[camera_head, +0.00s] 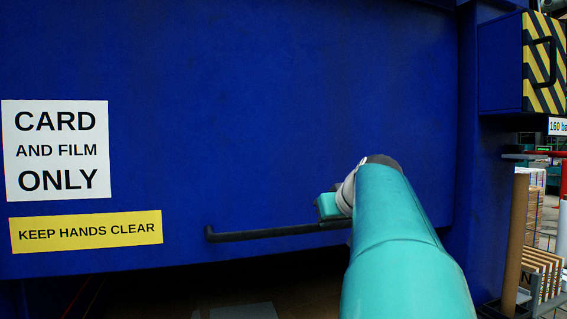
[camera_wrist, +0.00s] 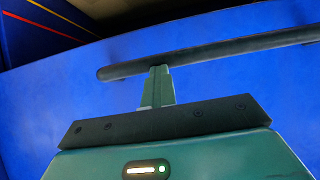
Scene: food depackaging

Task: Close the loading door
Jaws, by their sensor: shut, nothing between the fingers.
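The loading door is a large blue panel (camera_head: 270,110) that fills most of the head view. Its lower edge hangs above a dark opening (camera_head: 150,300). A black bar handle (camera_head: 270,235) runs along the door near that edge; it also crosses the wrist view (camera_wrist: 220,50). My gripper (camera_wrist: 158,72) is shut and empty, its fingertips at the near edge of the handle. They look touching or almost touching; I cannot tell which. In the head view my teal arm hides the fingertips and the handle's right end.
A white "CARD AND FILM ONLY" sign (camera_head: 55,150) and a yellow "KEEP HANDS CLEAR" label (camera_head: 86,231) are on the door. A blue box with a striped face (camera_head: 543,63) juts out at upper right. Stacked boards and a brown post (camera_head: 516,240) stand at right.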

